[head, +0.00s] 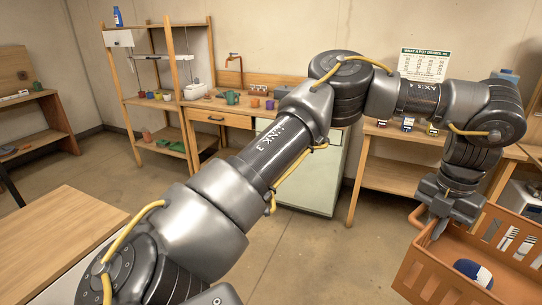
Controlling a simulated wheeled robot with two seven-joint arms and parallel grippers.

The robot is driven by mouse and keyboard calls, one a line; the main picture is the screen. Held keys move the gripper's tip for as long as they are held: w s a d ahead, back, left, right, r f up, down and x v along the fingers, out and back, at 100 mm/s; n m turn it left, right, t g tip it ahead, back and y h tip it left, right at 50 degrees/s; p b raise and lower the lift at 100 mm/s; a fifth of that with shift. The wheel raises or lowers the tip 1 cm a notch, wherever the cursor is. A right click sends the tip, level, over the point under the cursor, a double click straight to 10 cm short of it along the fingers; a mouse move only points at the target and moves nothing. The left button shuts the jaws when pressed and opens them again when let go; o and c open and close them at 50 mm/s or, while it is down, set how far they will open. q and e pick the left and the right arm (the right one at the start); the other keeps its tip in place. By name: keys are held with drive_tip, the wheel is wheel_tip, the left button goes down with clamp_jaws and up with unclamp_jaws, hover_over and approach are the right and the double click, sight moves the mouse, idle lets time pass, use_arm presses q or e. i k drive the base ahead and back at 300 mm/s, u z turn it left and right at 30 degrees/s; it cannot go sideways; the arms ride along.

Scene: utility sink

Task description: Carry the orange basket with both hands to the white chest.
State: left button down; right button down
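The orange basket (440,277) is at the lower right, cut off by the picture's edge. It holds a dark blue and white item (473,272) and some white striped items (518,243). My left arm reaches across the picture, and its gripper (438,225) points down at the basket's far left corner, by an orange handle-like loop. I cannot tell if its fingers touch or grip the rim. My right gripper is out of view. No white chest is clearly recognisable; a pale greenish-white cabinet (312,180) stands under the bench, partly hidden by my arm.
A wooden table top (65,235) with a whitish side is at the lower left. A wooden shelf (150,100) and a workbench (208,118) with mugs line the back wall. A low shelf (392,178) stands behind the basket. Open concrete floor (325,255) lies in the middle.

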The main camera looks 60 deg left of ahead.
sight(19, 245)
drive_tip(key=u, duration=3.25)
drive_tip(key=i, duration=1.6)
drive_tip(key=u, duration=0.75)
